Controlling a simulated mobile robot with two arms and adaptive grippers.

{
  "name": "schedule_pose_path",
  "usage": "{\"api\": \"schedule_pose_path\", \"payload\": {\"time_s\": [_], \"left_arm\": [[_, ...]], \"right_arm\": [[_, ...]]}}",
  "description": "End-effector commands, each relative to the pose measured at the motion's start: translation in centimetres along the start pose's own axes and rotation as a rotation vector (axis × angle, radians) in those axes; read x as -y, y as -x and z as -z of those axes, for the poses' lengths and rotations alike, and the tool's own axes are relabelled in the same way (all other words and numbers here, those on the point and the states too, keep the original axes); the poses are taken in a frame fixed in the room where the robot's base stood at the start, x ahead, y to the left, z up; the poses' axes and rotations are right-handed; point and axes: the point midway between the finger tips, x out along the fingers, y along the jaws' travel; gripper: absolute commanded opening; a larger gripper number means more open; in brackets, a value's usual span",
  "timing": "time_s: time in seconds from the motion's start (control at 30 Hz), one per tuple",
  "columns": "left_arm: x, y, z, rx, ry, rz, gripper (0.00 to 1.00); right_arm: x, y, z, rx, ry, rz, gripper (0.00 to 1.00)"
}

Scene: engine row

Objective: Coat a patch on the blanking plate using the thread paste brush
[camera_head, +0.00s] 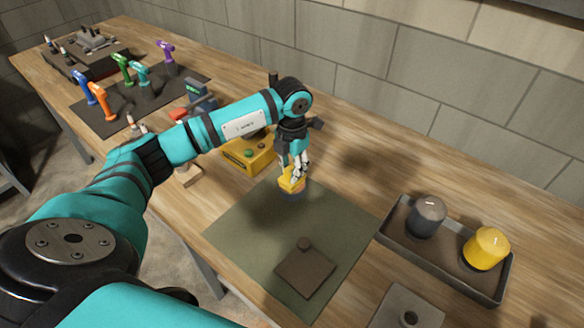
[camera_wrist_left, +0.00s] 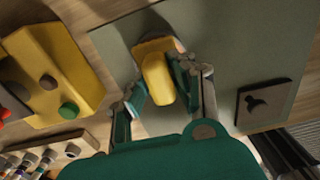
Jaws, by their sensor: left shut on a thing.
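My left gripper (camera_head: 293,172) is shut on a chunky yellow object (camera_head: 290,184), which I take to be the thread paste brush. It is low over the back part of the green mat, with a darker round part below the yellow; bristles are not clear. In the left wrist view the yellow object (camera_wrist_left: 156,78) sits between the fingers (camera_wrist_left: 160,85). A dark brown square plate with a small knob (camera_head: 304,272), probably the blanking plate, lies on the mat's front part, apart from the gripper. It also shows in the left wrist view (camera_wrist_left: 272,103). My right gripper is not in view.
The green mat (camera_head: 235,232) is mostly bare. A yellow box with buttons (camera_head: 247,156) stands behind left of the gripper. A tray (camera_head: 440,262) at right holds a grey and a yellow cylinder. A grey plate (camera_head: 405,308) lies at the front edge. Several coloured drills (camera_head: 122,70) stand far left.

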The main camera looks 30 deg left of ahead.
Motion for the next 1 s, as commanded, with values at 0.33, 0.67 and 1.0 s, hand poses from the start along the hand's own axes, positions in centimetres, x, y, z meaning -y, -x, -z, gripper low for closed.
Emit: {"api": "schedule_pose_path", "payload": {"time_s": [0.33, 0.67, 1.0], "left_arm": [[-0.02, -0.36, -0.01, 0.0, 0.0, 0.0, 0.0], [-0.02, -0.38, 0.0, 0.0, 0.0, 0.0, 0.0], [-0.02, -0.53, 0.02, -0.001, 0.0, -0.001, 0.0]], "right_arm": [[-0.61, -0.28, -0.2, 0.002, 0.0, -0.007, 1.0], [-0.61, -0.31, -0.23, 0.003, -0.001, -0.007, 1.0], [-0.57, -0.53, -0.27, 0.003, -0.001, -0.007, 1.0]]}}
